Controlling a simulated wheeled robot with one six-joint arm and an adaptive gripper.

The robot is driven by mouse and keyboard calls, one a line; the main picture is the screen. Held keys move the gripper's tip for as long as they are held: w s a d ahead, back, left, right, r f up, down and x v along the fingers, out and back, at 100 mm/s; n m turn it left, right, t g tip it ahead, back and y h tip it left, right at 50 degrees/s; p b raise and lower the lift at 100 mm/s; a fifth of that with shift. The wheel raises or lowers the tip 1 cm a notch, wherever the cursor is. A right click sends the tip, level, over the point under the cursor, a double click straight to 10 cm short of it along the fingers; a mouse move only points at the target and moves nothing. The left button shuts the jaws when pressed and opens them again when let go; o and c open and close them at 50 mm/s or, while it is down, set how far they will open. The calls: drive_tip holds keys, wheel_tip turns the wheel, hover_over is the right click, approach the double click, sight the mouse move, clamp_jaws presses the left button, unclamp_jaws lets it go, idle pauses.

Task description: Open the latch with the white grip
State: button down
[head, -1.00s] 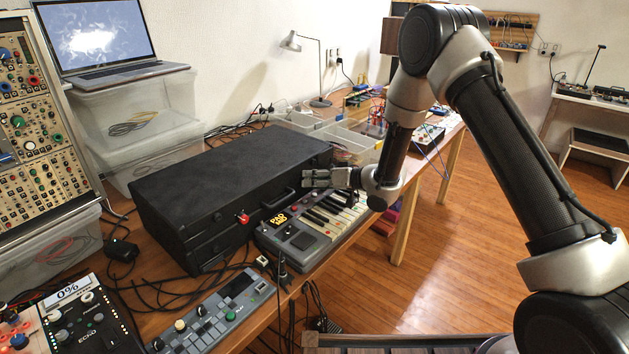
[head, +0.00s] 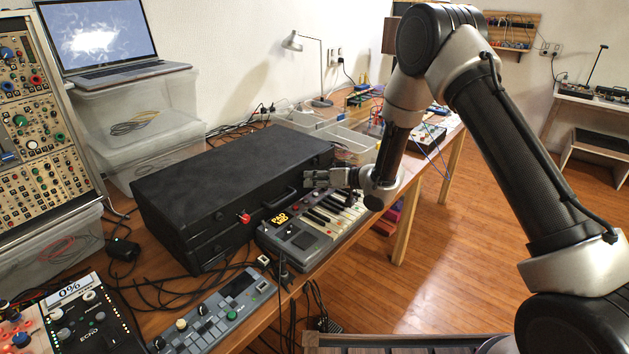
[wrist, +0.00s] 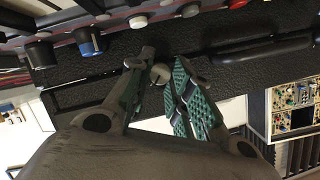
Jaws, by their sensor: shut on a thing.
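The black case (head: 225,185) lies on the bench, its front face toward me. In the wrist view, a small round white grip (wrist: 160,73) sits against the dark case face. My gripper (wrist: 164,63) has its two green-padded fingers closed in on either side of this grip. In the head view, my gripper (head: 309,179) is at the right end of the case front, above the small keyboard, and hides the white grip. A second latch with a red grip (head: 244,218) is on the left part of the case front.
The small keyboard (head: 315,225) stands close in front of the case, under my gripper. A black carrying handle (head: 279,199) is between the latches. A grey controller (head: 215,318) and loose cables lie nearer. Clear bins (head: 350,140) stand behind to the right.

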drive_tip(key=n, duration=0.1)
drive_tip(key=n+t+h, duration=0.1)
drive_tip(key=shift+s+a+n, duration=0.15)
drive_tip(key=shift+n, duration=0.25)
drive_tip(key=n+t, duration=0.1)
drive_tip(key=n+t+h, duration=0.1)
drive_tip(key=n, duration=0.1)
drive_tip(key=shift+s+a+h, duration=0.1)
drive_tip(key=shift+s+h, duration=0.05)
drive_tip(key=shift+h, duration=0.15)
drive_tip(key=n+t, duration=0.1)
drive_tip(key=n, duration=0.2)
drive_tip(key=shift+s+f+t+h, duration=0.1)
drive_tip(key=shift+f+t+h, duration=0.05)
drive_tip(key=shift+t+h, duration=0.2)
drive_tip(key=shift+n+t, duration=0.95)
drive_tip(key=shift+n, duration=0.85)
drive_tip(key=shift+a, duration=0.1)
drive_tip(key=c, duration=1.3)
unclamp_jaws()
